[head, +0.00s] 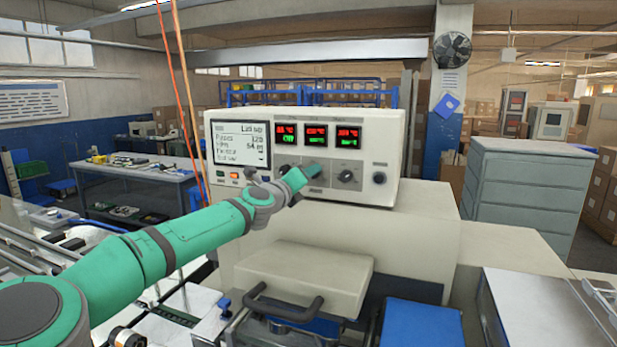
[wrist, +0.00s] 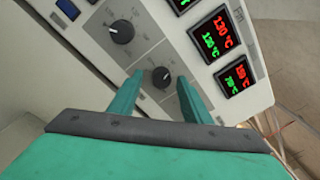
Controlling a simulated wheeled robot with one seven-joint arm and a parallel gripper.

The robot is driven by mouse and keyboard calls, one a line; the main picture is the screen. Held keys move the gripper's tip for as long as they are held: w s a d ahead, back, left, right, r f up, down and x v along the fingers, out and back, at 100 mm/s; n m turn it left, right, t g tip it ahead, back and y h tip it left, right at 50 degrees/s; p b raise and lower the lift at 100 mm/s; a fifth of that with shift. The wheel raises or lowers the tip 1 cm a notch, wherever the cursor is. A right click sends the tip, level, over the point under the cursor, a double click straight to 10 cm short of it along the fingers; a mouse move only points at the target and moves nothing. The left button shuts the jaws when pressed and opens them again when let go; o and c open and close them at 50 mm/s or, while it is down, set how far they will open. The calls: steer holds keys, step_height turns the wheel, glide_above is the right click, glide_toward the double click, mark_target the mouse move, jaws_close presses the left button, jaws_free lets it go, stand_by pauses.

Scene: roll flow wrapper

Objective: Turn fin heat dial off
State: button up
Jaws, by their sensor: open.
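In the head view the control panel (head: 250,182) of the machine faces me. My gripper (head: 311,171) is at its lower middle and covers part of the dial row. In the wrist view my gripper (wrist: 160,78) is open, with one finger on each side of a small black dial (wrist: 161,77). I see no clear contact between fingers and dial. The dial has a pale pointer mark; its printed label is too small to read. A second, larger-looking black dial (wrist: 122,32) sits up and left of it. In the head view another dial (head: 346,176) shows right of my gripper.
Temperature displays (head: 316,135) with red and green digits sit above the dials. A black knob (head: 379,178) is at the panel's right. A lit screen (head: 240,143) is at its left. A black handle (head: 280,308) on a cover sticks out below my arm.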

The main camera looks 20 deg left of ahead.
steer(key=shift+w+d, duration=0.25)
steer(key=shift+w, duration=0.3)
steer(key=shift+w, duration=0.1)
steer(key=c, duration=1)
steer(key=shift+c, duration=0.2)
steer(key=n, duration=0.7)
steer(key=n+y, duration=0.1)
steer(key=n, duration=1.3)
steer(key=shift+d+f+n+t, duration=0.1)
steer(key=shift+f+n+t, duration=0.3)
